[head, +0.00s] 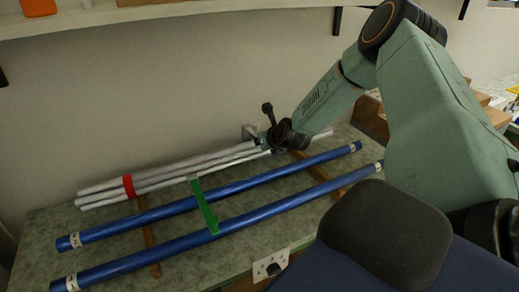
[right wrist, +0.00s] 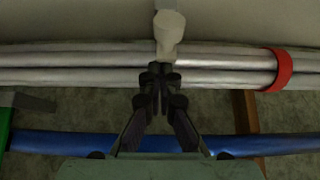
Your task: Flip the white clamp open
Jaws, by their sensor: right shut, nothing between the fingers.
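The white clamp (right wrist: 168,32) shows in the right wrist view as a pale upright piece with a rounded end, against the bundle of silver rods (right wrist: 80,65). My right gripper (right wrist: 160,72) is shut and empty. Its fingertips are just below the clamp's lower end in the wrist picture; I cannot tell if they touch. In the head view the right gripper (head: 263,142) is small and dark. My left gripper is out of view.
A red band (head: 128,186) goes around the silver rods. Two blue rods (head: 180,207) lie in front, with a green piece (head: 204,207) across them. Wooden strips (head: 148,235) lie under the rods. The wall is close behind, with a shelf (head: 180,14) above.

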